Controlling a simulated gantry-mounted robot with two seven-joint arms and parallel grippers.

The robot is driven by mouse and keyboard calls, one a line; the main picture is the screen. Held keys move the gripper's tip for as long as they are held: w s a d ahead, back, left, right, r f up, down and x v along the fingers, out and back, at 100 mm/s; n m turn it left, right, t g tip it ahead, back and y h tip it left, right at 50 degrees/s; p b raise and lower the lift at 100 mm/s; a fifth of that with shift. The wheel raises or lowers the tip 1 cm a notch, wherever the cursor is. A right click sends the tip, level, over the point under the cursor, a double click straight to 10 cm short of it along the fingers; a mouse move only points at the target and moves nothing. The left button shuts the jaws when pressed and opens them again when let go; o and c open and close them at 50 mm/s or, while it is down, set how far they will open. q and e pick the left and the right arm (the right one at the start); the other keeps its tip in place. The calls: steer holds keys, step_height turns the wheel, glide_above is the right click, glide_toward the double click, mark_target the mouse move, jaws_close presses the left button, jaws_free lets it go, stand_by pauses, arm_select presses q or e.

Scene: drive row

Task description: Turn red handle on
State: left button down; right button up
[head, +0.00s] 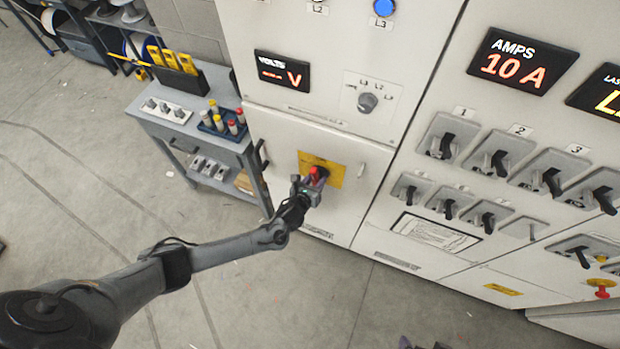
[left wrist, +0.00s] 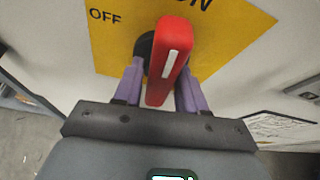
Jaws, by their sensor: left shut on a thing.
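The red handle (head: 315,172) sits on a yellow plate (head: 336,176) on the front of a pale cabinet. In the left wrist view the red handle (left wrist: 170,58) has a white stripe and leans a little right of upright, its upper end near the "ON" lettering. "OFF" is printed to its left on the yellow plate (left wrist: 235,40). My left gripper (head: 309,186) is at the handle; its purple fingers (left wrist: 161,88) lie on both sides of it, shut on it. A dark, purplish piece, probably my right gripper (head: 425,345), is cut off at the bottom edge of the head view.
A grey cart (head: 190,125) with small parts and a blue tray (head: 222,124) stands left of the cabinet. Several black-handled switches (head: 497,158) line the panels at right. A selector knob (head: 368,102) sits above the handle. The floor in front is clear.

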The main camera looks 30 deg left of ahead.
arm_select(q)
steer(key=shift+m+y+p, duration=0.35)
steer(key=shift+m+y, duration=0.05)
steer(key=shift+m, duration=0.1)
stand_by(0.3)
steer(key=c, duration=0.9)
jaws_free()
steer(key=shift+d, duration=0.1)
steer(key=p+v, duration=0.1)
steer(key=v, duration=0.9)
steer(key=shift+s+d+r, duration=0.1)
steer(key=shift+s+r, duration=0.15)
steer(key=shift+s, duration=0.1)
